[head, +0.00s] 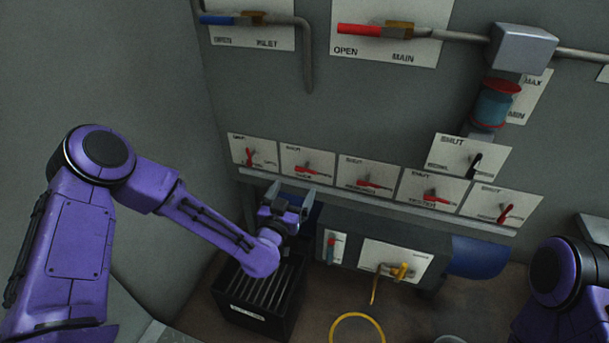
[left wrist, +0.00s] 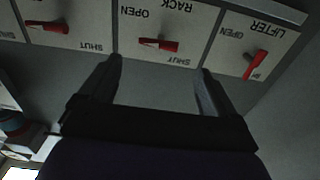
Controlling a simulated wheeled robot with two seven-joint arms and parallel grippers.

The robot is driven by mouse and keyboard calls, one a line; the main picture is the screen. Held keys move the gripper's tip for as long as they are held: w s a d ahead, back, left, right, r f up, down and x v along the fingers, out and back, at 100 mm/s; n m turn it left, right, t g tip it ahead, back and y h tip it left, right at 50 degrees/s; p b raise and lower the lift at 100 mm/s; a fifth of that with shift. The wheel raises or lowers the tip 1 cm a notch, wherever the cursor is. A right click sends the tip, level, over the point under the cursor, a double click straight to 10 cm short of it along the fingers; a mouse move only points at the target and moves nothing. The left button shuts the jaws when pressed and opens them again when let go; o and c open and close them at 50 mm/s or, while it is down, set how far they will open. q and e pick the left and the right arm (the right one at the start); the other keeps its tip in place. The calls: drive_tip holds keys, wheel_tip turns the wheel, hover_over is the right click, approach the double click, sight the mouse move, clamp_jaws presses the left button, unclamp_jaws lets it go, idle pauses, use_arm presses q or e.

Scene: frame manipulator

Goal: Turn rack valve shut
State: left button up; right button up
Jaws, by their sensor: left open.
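The rack valve is a small red lever (left wrist: 158,45) on a white plate marked RACK, OPEN and SHUT. The plate appears upside down in the left wrist view, and the lever lies roughly sideways across it. In the head view the rack valve plate (head: 296,158) is second from the left in the lower row. My left gripper (head: 289,197) is open and empty, just below and in front of that plate. In the left wrist view its fingers (left wrist: 160,70) are spread either side of the lever's line, apart from the lever. My right gripper is out of view.
The lifter valve (left wrist: 254,65) sits beside the rack valve, and several similar red valves continue the row. A ledge (head: 375,203) runs below the plates. A black slatted bin (head: 262,312) stands under my left forearm. A yellow valve (head: 400,271) is lower right.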

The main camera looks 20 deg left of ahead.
sight(304, 172)
use_arm(q)
drive_tip(key=w, duration=1)
drive_tip(key=shift+d, duration=0.2)
drive_tip(key=c, duration=1)
